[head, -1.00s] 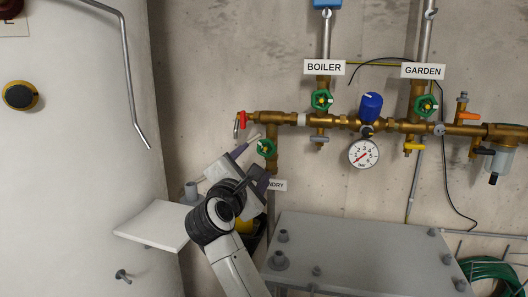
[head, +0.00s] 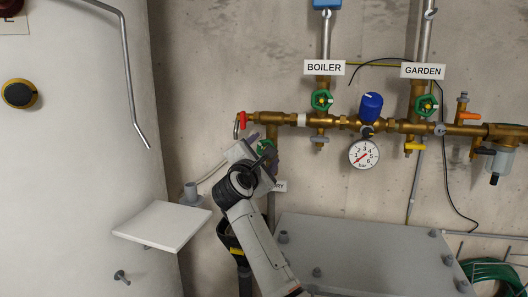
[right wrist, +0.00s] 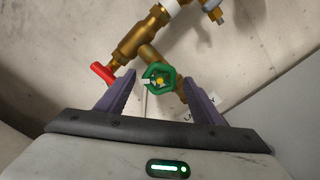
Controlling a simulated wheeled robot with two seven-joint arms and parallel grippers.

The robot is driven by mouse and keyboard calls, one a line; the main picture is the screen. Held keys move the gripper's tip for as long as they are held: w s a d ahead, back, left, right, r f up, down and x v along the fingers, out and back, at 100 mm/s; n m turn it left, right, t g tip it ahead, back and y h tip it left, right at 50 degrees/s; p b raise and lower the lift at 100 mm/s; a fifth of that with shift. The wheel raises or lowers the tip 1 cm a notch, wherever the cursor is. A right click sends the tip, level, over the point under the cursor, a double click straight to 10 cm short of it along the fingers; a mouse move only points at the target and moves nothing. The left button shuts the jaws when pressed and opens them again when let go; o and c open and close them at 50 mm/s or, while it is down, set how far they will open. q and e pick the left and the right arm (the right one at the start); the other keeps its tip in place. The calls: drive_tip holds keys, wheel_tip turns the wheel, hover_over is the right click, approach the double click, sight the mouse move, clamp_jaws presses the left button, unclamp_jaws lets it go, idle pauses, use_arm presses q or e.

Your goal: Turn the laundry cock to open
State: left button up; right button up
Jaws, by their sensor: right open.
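The laundry cock is a green handwheel (head: 267,145) on a brass branch at the left end of the pipework. My right gripper (head: 260,151) is in front of it and hides much of it in the head view. The laundry label (head: 279,186) below is partly covered by my arm. In the right wrist view the green handwheel (right wrist: 160,77) with a yellow centre lies between the two purple fingers of my open right gripper (right wrist: 158,84). I cannot tell whether the fingers touch it. My left gripper is not in view.
A red-handled tap (head: 241,121) sits just left of the cock; its red lever (right wrist: 103,73) is close to the left finger. The boiler (head: 322,100) and garden (head: 427,104) handwheels and a gauge (head: 364,153) are to the right. A white shelf (head: 163,225) and a grey box top (head: 360,255) are below.

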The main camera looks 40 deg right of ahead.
drive_tip(key=shift+c, duration=0.4)
drive_tip(key=c, duration=1)
drive_tip(key=shift+o, duration=0.2)
drive_tip(key=n+p, duration=0.4)
drive_tip(key=p, duration=0.1)
drive_tip(key=shift+n, duration=0.3)
